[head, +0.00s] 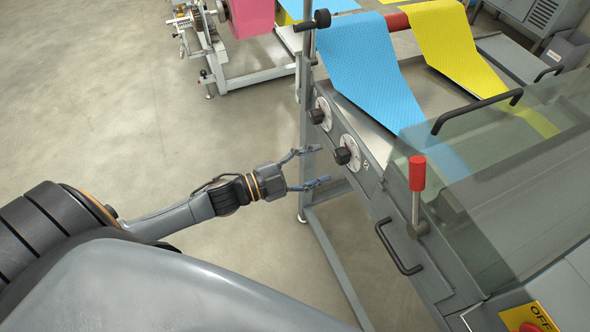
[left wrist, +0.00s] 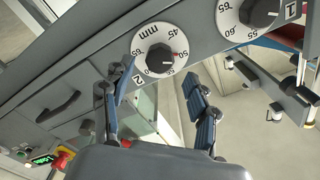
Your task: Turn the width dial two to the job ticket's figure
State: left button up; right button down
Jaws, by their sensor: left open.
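Width dial two (head: 349,152) is a white round scale with a black knob on the grey machine's side panel. In the left wrist view the dial (left wrist: 158,58) shows mm, 45 and 50, with a "2" printed beside it; its exact setting is too small to read. My left gripper (head: 321,165) is open and empty, just short of dial two, its fingers spread toward the knob. The fingers (left wrist: 155,82) also show in the left wrist view, below and to both sides of the dial, apart from the knob. No job ticket is recognisable. My right gripper is out of view.
Dial one (head: 322,113) sits beside dial two, farther along the panel. A red-topped lever (head: 417,175) and a black handle (head: 398,248) stand on the near side. Blue cloth (head: 365,65) and yellow cloth (head: 445,45) run into the machine.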

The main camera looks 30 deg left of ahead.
pick_arm(q)
jog(key=v, duration=0.6)
jog(key=shift+s, duration=0.1)
dwell(0.3)
jog(key=s+a+f+n+g+y, duration=0.1)
jog(key=s+a+f+n+y, duration=0.2)
jog(key=f, duration=0.7)
jog(key=a+f+n+g+y, duration=0.1)
jog(key=a+f+n+y, duration=0.25)
jog(key=f, duration=0.55)
jog(key=s+a+f+n+g+y, duration=0.1)
jog(key=s+a+f+n+y, duration=0.2)
jog(key=f, duration=0.7)
jog(key=s+f+n+g+y, duration=0.25)
jog(key=s+f+g, duration=0.25)
jog(key=s+f, duration=0.8)
jog(key=s+d+f+n+g, duration=0.1)
jog(key=s+d+f+g, duration=0.1)
jog(key=s+d+f, duration=0.2)
jog(key=s+d+f+n+g+h, duration=0.1)
jog(key=s+d+f+g, duration=0.2)
jog(key=s, duration=0.8)
jog(key=shift+d+f, duration=0.5)
jog(key=shift+d, duration=0.1)
